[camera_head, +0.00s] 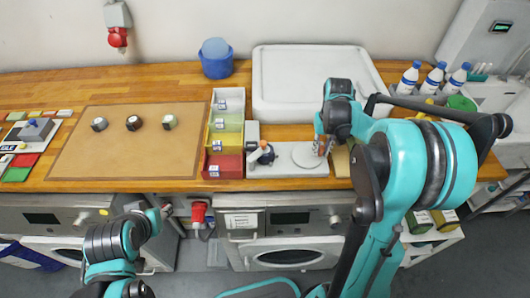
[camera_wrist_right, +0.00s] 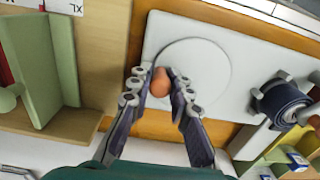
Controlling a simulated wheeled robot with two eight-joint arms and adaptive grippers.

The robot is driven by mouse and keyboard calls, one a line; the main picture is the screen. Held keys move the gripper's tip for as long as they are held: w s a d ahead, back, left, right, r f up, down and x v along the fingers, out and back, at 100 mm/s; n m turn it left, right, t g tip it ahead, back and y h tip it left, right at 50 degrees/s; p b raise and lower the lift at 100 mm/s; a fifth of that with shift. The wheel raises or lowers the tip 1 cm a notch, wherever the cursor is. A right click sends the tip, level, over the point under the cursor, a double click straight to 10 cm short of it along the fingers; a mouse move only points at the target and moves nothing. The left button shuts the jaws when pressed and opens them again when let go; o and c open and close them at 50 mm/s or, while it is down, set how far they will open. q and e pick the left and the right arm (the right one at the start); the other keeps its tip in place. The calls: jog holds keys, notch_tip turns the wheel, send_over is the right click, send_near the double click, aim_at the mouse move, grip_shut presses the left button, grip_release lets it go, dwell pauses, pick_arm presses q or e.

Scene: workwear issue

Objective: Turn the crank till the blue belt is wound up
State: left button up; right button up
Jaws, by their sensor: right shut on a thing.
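The winder is a pale base plate (camera_head: 288,166) on the wooden counter, right of the coloured bins. A dark blue belt roll (camera_head: 264,156) sits at its left end and also shows in the right wrist view (camera_wrist_right: 283,100). A round white disc (camera_wrist_right: 205,68) lies flat on the plate. My right gripper (camera_head: 321,146) is over the disc, its fingers shut on the orange-brown knob (camera_wrist_right: 160,83) near the disc's edge. I cannot tell whether any belt is off the roll. My left gripper (camera_head: 166,211) is low in front of the counter, apart from the winder; its fingers are too small to judge.
Red, yellow, green and white bins (camera_head: 222,166) stand close left of the winder. A large white tray (camera_head: 262,105) lies behind it. Several white bottles (camera_head: 433,78) stand at the right. A brown mat (camera_head: 120,155) with small rolls lies further left.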

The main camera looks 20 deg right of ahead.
aim_at(297, 148)
jog(key=shift+w+d, duration=0.15)
jog(key=shift+w, duration=0.45)
jog(key=shift+w+d, duration=0.15)
jog(key=shift+w, duration=0.45)
jog(key=shift+w+a+f, duration=0.1)
jog(key=shift+w+a, duration=0.05)
jog(key=shift+w, duration=0.5)
jog(key=shift+w+a, duration=1.1)
jog(key=shift+a, duration=0.85)
jog(key=shift+s+a, duration=0.2)
jog(key=shift+a, duration=0.75)
jog(key=shift+s+a, duration=0.35)
jog(key=shift+a, duration=0.25)
jog(key=o, duration=0.7)
jog(key=shift+o, duration=0.2)
